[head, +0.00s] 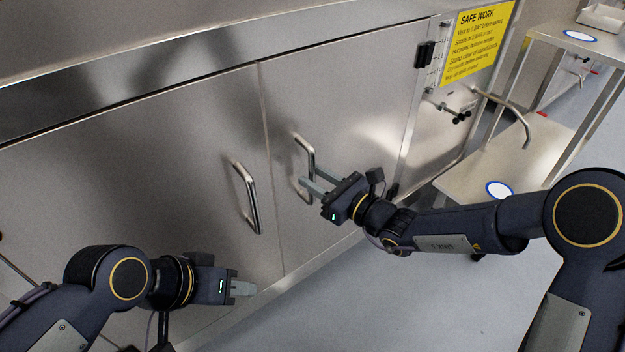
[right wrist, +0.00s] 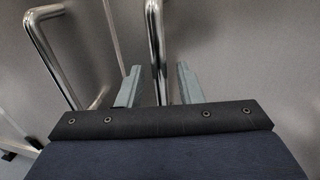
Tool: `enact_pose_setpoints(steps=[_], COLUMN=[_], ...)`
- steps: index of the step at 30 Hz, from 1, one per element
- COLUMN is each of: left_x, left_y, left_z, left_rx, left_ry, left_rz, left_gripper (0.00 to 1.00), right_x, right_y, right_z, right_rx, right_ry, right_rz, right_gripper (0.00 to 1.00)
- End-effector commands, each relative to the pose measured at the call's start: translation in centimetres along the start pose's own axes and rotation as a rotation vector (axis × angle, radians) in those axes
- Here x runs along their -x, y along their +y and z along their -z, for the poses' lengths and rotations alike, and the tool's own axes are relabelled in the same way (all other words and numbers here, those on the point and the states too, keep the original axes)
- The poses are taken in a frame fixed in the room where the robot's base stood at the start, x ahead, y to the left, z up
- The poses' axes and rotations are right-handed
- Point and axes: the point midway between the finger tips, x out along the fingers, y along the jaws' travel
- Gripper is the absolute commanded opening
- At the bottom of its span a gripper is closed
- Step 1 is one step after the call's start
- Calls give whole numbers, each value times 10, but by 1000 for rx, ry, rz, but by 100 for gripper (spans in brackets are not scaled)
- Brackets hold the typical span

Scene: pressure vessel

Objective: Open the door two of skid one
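The skid has two closed metal doors side by side: a left door (head: 150,190) and a right door (head: 350,110). Each has a vertical bar handle near the shared seam: the left handle (head: 248,198) and the right handle (head: 309,160). My right gripper (head: 306,187) is at the lower part of the right handle. In the right wrist view its fingers (right wrist: 158,88) are apart, with the right handle (right wrist: 155,40) between them; I see gaps beside the bar. The left handle (right wrist: 58,60) stands to the left there. My left gripper (head: 250,288) is low before the left door, touching nothing visible; its fingers look close together.
A yellow safe work sign (head: 478,42) is at the skid's right end, beside a black hinge (head: 424,55). A metal cart (head: 540,140) with shelves stands at the right. The grey floor (head: 400,295) in front of the doors is clear.

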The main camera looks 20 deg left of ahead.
Motion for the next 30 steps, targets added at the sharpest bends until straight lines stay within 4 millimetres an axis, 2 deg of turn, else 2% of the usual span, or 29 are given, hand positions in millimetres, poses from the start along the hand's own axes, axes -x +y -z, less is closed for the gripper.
enact_pose_setpoints(steps=[4,13,21,30], left_x=[-3,-3,-3,-3], left_y=[-2,-2,-2,-1], left_z=[-2,-2,-2,-2], left_rx=[0,0,0,0], left_ry=[0,0,0,0], left_rz=[0,0,0,0], left_gripper=[36,36,36,36], right_x=[-13,-16,-16,-14], right_y=[0,0,0,0], right_z=[1,0,0,0], right_rx=[1,1,1,1], right_ry=[0,0,1,1], right_rz=[0,1,1,-1], right_gripper=[33,33,0,0])
